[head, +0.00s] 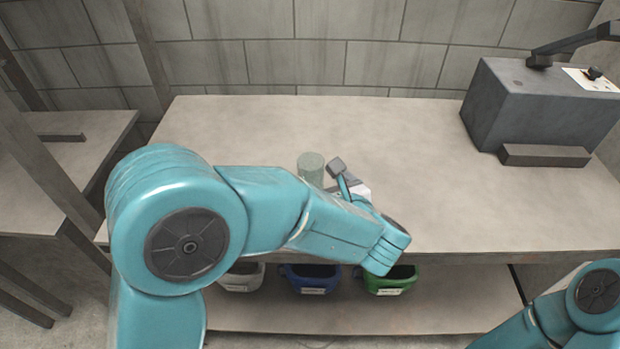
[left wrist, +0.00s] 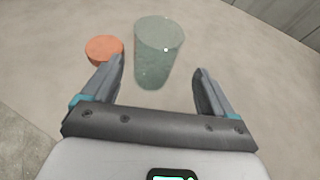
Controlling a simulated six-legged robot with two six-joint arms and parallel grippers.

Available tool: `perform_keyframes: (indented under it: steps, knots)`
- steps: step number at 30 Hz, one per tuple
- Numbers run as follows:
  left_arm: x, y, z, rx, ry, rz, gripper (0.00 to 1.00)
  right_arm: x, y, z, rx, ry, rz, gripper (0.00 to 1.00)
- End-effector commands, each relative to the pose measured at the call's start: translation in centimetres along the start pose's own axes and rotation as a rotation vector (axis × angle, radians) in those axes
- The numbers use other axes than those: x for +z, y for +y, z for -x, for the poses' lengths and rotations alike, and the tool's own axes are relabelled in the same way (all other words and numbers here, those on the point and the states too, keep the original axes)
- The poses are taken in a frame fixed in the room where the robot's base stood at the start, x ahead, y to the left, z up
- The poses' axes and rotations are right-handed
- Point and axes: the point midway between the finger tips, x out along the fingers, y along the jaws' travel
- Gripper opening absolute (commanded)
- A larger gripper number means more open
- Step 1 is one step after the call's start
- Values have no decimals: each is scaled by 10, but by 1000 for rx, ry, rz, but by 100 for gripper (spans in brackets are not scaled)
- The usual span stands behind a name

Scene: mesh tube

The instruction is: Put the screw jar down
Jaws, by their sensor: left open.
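The screw jar (head: 311,167) is a grey-green cylinder standing upright on the workbench (head: 400,130), near the middle; its lower part is hidden behind my left arm. It also shows in the left wrist view (left wrist: 160,45), just ahead of and between the fingers. My left gripper (left wrist: 160,72) is open, with one finger on each side of the jar's near end and a gap on both sides. In the head view the left gripper (head: 340,172) is beside the jar on its right, mostly hidden by my wrist. My right gripper is out of view.
An orange disc (left wrist: 103,48) lies left of the jar in the wrist view. A dark grey machine (head: 530,110) stands at the bench's right. White (head: 243,280), blue (head: 310,284) and green (head: 390,284) bins sit below the front edge. The bench's back is clear.

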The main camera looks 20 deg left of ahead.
Motion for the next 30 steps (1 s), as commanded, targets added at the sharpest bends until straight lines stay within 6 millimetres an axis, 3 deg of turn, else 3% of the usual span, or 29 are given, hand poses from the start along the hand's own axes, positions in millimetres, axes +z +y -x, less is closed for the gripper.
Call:
perform_keyframes:
  steps: [5, 13, 22, 23, 27, 30]
  knots:
    - [0, 3, -13, 1, 1, 0, 87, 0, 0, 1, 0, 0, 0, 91]
    - [2, 9, -54, 2, 1, 1, 87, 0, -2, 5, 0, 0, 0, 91]
    - [2, 8, -61, -1, 1, 0, 87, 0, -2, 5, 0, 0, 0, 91]
    - [2, 8, -60, -1, 1, 0, 80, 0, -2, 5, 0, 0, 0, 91]
    - [2, 8, -60, -1, 0, 0, 35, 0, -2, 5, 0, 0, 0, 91]
    - [2, 8, -60, -1, 0, 0, 25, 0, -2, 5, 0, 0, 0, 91]
